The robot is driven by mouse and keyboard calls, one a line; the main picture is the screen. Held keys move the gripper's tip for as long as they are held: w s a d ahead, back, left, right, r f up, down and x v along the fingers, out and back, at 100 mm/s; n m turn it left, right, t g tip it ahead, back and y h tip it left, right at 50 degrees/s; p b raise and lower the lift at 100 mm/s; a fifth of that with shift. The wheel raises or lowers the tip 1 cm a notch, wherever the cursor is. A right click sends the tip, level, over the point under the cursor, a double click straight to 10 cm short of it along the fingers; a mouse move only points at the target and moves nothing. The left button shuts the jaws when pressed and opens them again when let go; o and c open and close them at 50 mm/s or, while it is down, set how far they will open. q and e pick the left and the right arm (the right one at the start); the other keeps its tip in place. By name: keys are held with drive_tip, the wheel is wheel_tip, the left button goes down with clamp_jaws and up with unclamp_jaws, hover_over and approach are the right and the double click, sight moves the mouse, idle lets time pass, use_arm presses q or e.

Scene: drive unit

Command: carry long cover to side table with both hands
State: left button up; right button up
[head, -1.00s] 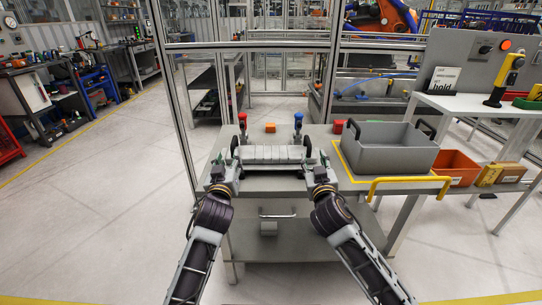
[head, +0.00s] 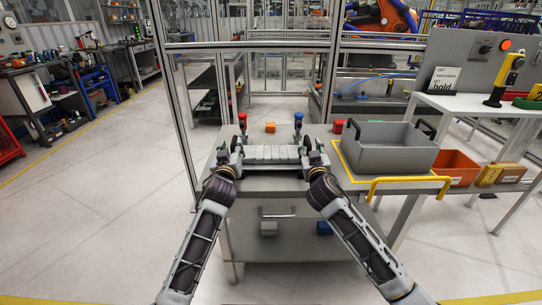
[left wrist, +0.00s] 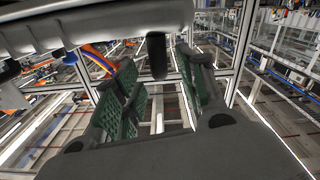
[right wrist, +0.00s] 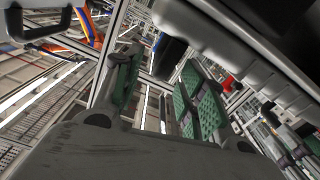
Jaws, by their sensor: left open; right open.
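The long cover (head: 270,155) is a pale grey ribbed piece lying across the near part of the workbench (head: 265,184). It has dark upright handles near both ends. My left gripper (head: 237,150) is at its left end and my right gripper (head: 306,150) at its right end. In the left wrist view, the green-padded fingers are apart with a dark handle (left wrist: 157,55) between them. In the right wrist view, the fingers are also apart, with a dark handle (right wrist: 169,55) between or just beyond them. I cannot tell whether any pad touches.
A grey tote (head: 392,152) stands right of the bench by a yellow rail (head: 410,181); an orange bin (head: 455,167) is beyond. A white table (head: 465,104) stands further right. Red (head: 242,119) and blue (head: 298,119) knobs and an orange block (head: 270,127) are behind the cover.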

sight(234, 138)
use_arm(q)
drive_tip(key=shift+w, duration=2.95)
use_arm(e)
drive_tip(key=shift+w, duration=2.95)
use_arm(q)
drive_tip(key=shift+c, duration=0.3)
use_arm(e)
drive_tip(key=shift+c, duration=0.3)
use_arm(q)
clamp_jaws()
use_arm(e)
clamp_jaws()
drive_tip(key=shift+f, duration=0.1)
use_arm(q)
drive_tip(key=shift+r, duration=0.2)
